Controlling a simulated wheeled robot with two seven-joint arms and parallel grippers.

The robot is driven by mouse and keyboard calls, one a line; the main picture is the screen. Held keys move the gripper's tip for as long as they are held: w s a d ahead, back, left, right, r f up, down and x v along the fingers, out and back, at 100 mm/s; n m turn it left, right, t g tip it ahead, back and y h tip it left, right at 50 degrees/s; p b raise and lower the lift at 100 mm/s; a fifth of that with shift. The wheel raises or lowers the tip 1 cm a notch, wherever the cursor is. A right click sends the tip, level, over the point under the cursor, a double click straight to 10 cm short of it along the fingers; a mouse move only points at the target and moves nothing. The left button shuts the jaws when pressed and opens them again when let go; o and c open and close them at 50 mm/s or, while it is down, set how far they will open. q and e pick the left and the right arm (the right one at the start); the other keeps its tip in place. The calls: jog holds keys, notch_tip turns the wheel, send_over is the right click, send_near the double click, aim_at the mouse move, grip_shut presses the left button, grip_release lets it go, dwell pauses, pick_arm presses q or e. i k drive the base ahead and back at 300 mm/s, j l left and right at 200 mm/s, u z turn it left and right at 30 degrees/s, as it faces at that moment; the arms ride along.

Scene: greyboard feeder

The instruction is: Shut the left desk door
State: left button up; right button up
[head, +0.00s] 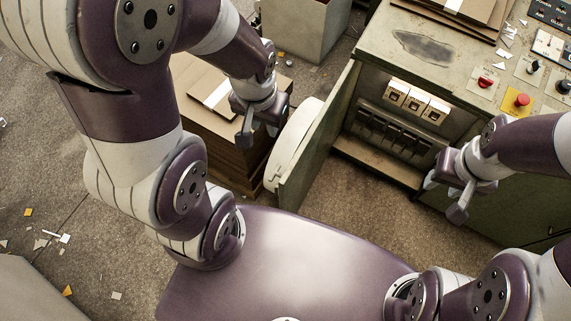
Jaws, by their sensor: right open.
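The left desk door (318,146) is a dull green panel. It stands wide open, swung out from the left side of the desk's (440,60) front opening. Behind the opening, a row of switches (415,100) and a bare lower shelf (380,160) show. My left gripper (260,126) is to the left of the door, over the cardboard stack and apart from the door. Its fingers are small in view, and I cannot tell whether they are open or shut. My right gripper (443,198) is open and empty, in front of the opening's right side.
A stack of brown board (222,130) stands left of the door. A white rounded object (292,150) sits between the stack and the door. A grey bin (305,28) is at the back. The desktop carries a red button (521,99). Floor inside the door's swing looks clear.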

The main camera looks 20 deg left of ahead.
aim_at(297, 180)
jog(key=j+z, duration=0.3)
jog(key=j, duration=0.25)
jog(key=k+j+z, duration=0.1)
jog(key=j+z, duration=0.15)
jog(key=j, duration=0.35)
jog(key=k+j+z, duration=0.1)
jog(key=j+z, duration=0.2)
jog(key=j, duration=0.25)
jog(key=k+j, duration=0.1)
jog(key=j, duration=0.2)
jog(key=k+j+z, duration=0.15)
jog(key=j, duration=0.15)
